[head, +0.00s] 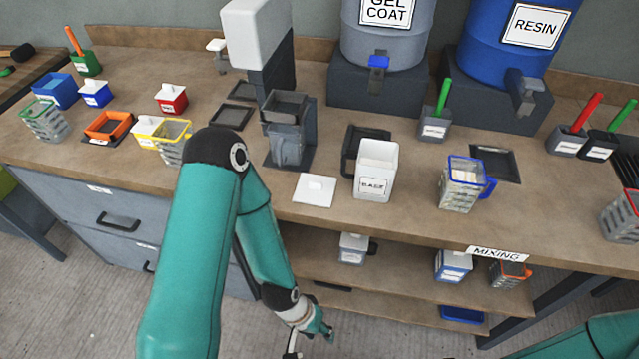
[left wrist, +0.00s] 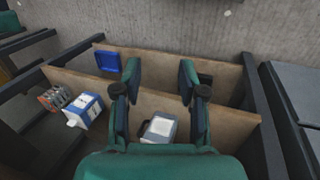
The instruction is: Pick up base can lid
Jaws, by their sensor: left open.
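The base can lid is a white square plate with a small raised grip (head: 315,189), flat on the workbench near its front edge. The white can labelled BASE (head: 376,170) stands open and upright to its right. My left gripper (head: 308,338) is low in front of the bench, below the lid and apart from it, partly cut by the bottom edge. In the left wrist view its two fingers (left wrist: 158,82) are spread and empty, pointing over the lower shelves. The lid is not visible in that view. My right gripper is out of view; only part of that arm shows.
The grey dispenser (head: 288,142) stands behind the lid. A blue-rimmed cup (head: 463,183) stands right of the BASE can. The shelf under the bench holds a white-lidded container (head: 354,248), also in the wrist view (left wrist: 160,128).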

